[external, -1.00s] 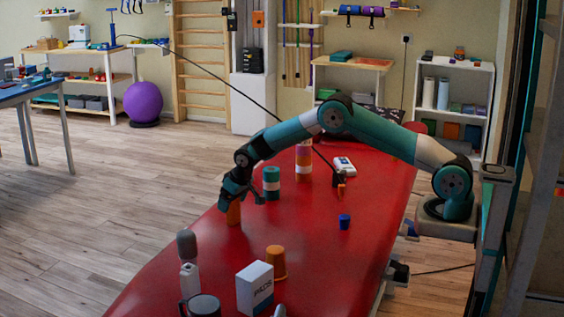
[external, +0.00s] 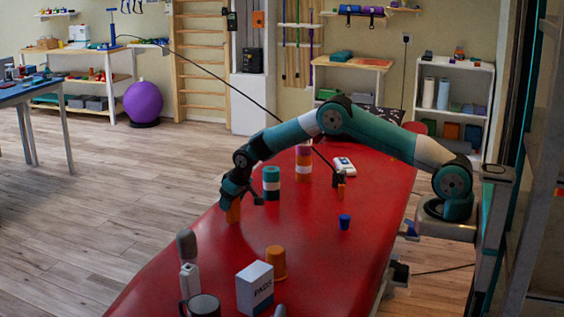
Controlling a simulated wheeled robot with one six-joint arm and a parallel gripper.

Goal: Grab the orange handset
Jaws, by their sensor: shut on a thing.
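The orange handset (external: 233,212) is upright at the left edge of the red treatment table (external: 330,240). My gripper (external: 236,200) is above it, pointing down, with its fingers shut around its upper part. The fingers hide its top, and only its lower orange part shows. I cannot tell clearly whether its lower end touches the table.
An orange-and-white cylinder (external: 303,163), a small black-and-orange item (external: 339,187) and a blue cup (external: 344,221) are farther right. An orange cup (external: 276,262), a white box (external: 254,288) and a grey-topped bottle (external: 187,245) are nearer.

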